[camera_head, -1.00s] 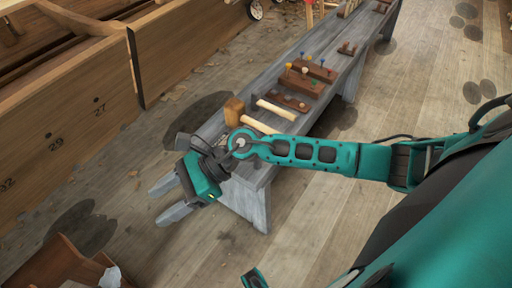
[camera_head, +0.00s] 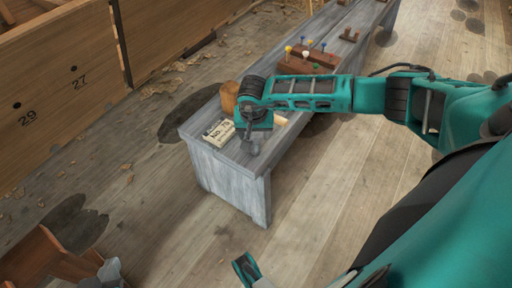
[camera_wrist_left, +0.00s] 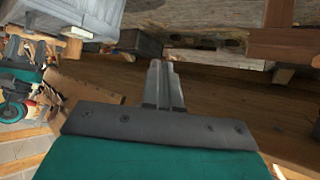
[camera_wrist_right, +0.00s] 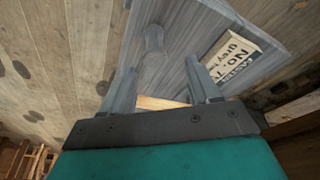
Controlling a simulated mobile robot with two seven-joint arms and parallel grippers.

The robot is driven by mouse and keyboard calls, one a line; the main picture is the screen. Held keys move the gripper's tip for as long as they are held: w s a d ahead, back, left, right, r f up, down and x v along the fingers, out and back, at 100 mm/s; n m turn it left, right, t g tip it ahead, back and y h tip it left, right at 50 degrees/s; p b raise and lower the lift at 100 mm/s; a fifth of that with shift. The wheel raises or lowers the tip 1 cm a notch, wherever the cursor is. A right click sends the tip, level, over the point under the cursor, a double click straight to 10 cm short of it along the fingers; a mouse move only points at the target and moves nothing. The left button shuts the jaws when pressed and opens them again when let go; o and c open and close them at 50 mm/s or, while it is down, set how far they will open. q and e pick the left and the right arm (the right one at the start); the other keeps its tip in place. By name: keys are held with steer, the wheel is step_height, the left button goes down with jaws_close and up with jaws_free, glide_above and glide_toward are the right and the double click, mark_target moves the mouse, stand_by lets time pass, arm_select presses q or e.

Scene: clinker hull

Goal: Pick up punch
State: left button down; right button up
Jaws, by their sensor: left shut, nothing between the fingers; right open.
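My right gripper (camera_head: 254,138) points down over the near end of the grey bench (camera_head: 228,178). In the right wrist view its fingers (camera_wrist_right: 162,68) are open with nothing gripped. A grey round-headed peg-like piece (camera_wrist_right: 153,42) shows on the bench just beyond the fingers; it may be the punch, but I cannot tell for sure. A pale wooden piece (camera_wrist_right: 160,103) shows low between the fingers. In the left wrist view my left gripper (camera_wrist_left: 160,65) is shut and empty, away from the bench top.
A printed label card (camera_head: 219,133) and a brown wooden block (camera_head: 229,97) are by the right gripper. Farther along the bench stands a brown rack (camera_head: 308,65) with coloured knobs. The plank hull (camera_head: 60,75) is at left. The floor right of the bench is open.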

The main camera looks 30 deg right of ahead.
mark_target(256, 140)
steer(key=x, duration=0.1)
steer(key=b+x, duration=0.1)
steer(key=x, duration=0.1)
steer(key=s+b+x, duration=0.1)
steer(key=x, duration=0.1)
steer(key=shift+f, duration=0.15)
steer(key=shift+w+f, duration=0.15)
steer(key=shift+f, duration=0.2)
steer(key=shift+r, duration=0.1)
jaws_close()
